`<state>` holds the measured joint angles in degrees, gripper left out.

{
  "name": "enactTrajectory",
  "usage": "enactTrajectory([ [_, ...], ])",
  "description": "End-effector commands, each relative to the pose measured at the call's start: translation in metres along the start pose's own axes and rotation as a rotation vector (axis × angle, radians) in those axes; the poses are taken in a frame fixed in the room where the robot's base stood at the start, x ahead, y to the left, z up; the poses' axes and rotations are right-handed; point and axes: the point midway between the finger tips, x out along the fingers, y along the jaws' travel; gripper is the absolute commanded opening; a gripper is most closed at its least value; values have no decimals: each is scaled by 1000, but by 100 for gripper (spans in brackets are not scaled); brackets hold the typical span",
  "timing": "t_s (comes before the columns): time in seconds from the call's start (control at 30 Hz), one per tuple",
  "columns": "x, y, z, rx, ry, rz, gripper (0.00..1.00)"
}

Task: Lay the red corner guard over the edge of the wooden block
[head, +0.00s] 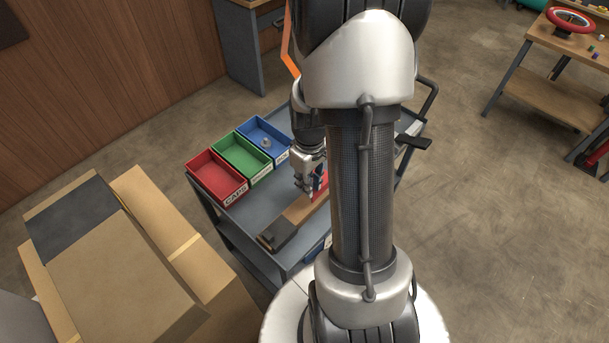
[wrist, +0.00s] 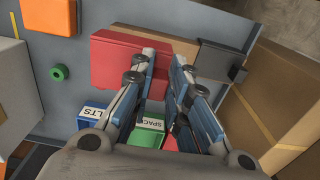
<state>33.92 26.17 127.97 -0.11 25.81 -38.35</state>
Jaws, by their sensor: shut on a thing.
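The red corner guard (wrist: 112,62) is between the fingers of my gripper (wrist: 165,58) in the wrist view, and the gripper is shut on it. In the head view a small part of the red guard (head: 320,184) shows beside my gripper (head: 304,187); my arm hides the rest. The wooden block (head: 303,208) lies on the cart's top, and it also shows behind the guard in the wrist view (wrist: 185,46). The guard overlaps the block's long side in the wrist view. I cannot tell whether they touch.
Red (head: 218,178), green (head: 241,155) and blue (head: 264,138) bins stand along the cart's (head: 243,213) left side. A dark clamp-like piece (head: 277,236) sits at the block's near end. Cardboard boxes (head: 120,260) stand left of the cart. A green ring (wrist: 60,72) lies on the cart.

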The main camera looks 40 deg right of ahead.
Motion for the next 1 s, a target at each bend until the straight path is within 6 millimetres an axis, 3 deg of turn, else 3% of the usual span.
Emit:
enactTrajectory([
  [0.53,5,0,0,0,0,0,0],
  [1.0,38,0,1,1,-1,0,0],
])
